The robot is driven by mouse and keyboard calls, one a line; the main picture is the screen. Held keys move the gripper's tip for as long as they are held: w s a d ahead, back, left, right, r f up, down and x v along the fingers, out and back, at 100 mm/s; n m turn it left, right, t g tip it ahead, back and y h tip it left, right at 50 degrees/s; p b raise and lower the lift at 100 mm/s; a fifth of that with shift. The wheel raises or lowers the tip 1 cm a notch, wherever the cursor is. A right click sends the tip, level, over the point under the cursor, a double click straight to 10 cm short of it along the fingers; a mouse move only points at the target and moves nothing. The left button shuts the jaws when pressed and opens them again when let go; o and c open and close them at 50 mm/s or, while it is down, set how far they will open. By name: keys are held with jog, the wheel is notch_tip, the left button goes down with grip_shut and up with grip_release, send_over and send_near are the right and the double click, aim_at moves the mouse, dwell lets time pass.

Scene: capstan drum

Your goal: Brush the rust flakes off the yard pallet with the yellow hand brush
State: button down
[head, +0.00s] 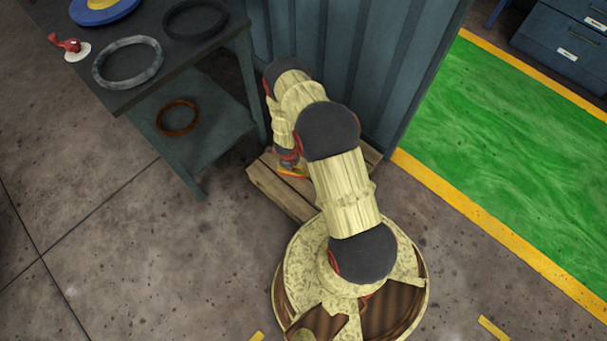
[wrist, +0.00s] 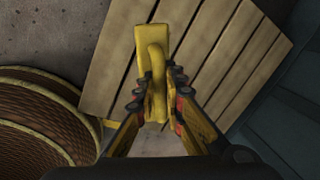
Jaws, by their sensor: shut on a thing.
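The yard pallet (head: 278,192) is made of pale wooden slats and lies on the floor against the blue-grey ribbed wall. Its slats also fill much of the wrist view (wrist: 112,72). My gripper (wrist: 156,88) is shut on the yellow hand brush (wrist: 143,40), with a finger on each side of its handle. The brush is over the pallet in the wrist view; I cannot tell whether its underside touches the slats. In the head view my arm hides much of the pallet, and my gripper (head: 290,165) is partly hidden. I can make out no rust flakes.
A dark workbench (head: 130,88) stands left of the pallet, with rings on top and a rusty ring (head: 178,117) on its lower shelf. The ribbed wall (head: 345,50) rises behind the pallet. A green floor area (head: 500,130) with a yellow border lies right. Floor at lower left is clear.

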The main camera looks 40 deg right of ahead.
jog(key=s+d+f+m, duration=0.1)
jog(key=f+m, duration=0.1)
jog(key=s+d+f+m, duration=0.1)
jog(key=f+m, duration=0.1)
jog(key=s+d+f+m+g, duration=0.1)
jog(key=s+d+f+m, duration=0.1)
jog(key=shift+f+b, duration=0.25)
jog(key=shift+b, duration=0.15)
jog(key=shift+f+b, duration=1.85)
jog(key=shift+f, duration=1.1)
jog(key=shift+a+f, duration=0.1)
jog(key=shift+f, duration=0.9)
jog(key=shift+w, duration=0.15)
jog(key=shift+w+a, duration=0.25)
jog(key=shift+w, duration=1.4)
jog(key=shift+w+a, duration=0.2)
jog(key=shift+w, duration=1.45)
jog(key=shift+w+a, duration=0.25)
jog(key=shift+w, duration=1.4)
jog(key=shift+w+a+f, duration=0.1)
jog(key=shift+w+a, duration=0.05)
jog(key=shift+w, duration=0.7)
jog(key=shift+w+a, duration=0.1)
jog(key=shift+w, duration=0.7)
jog(key=shift+s, duration=0.1)
